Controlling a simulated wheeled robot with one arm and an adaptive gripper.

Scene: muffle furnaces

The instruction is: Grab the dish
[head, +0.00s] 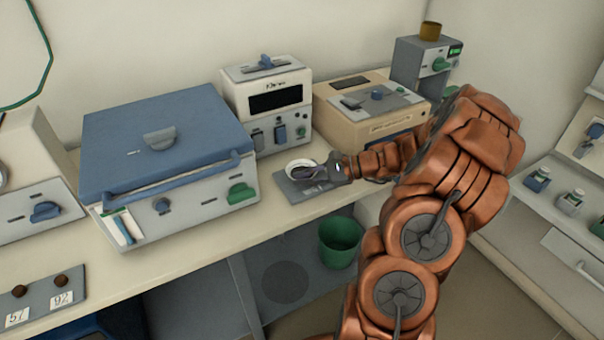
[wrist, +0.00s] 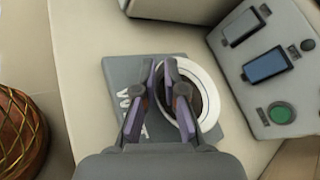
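The dish is a round white ring with a dark inside and lies on a small grey plate. It shows in the head view (head: 299,165) and in the wrist view (wrist: 210,92). The grey plate (wrist: 115,72) has white marks at its left side. My gripper (head: 326,171) is low at the dish from the right. In the wrist view my gripper (wrist: 162,68) has its two fingers close together over the dish's left part, hiding its left rim. A narrow gap shows between the fingertips. Whether they press on the rim cannot be told.
A blue-lidded furnace (head: 165,140) stands left of the plate. A white unit (head: 268,95) and a beige box (head: 370,108) stand behind. A green bin (head: 340,242) is below the counter edge. A control panel (wrist: 268,65) is close on the right in the wrist view.

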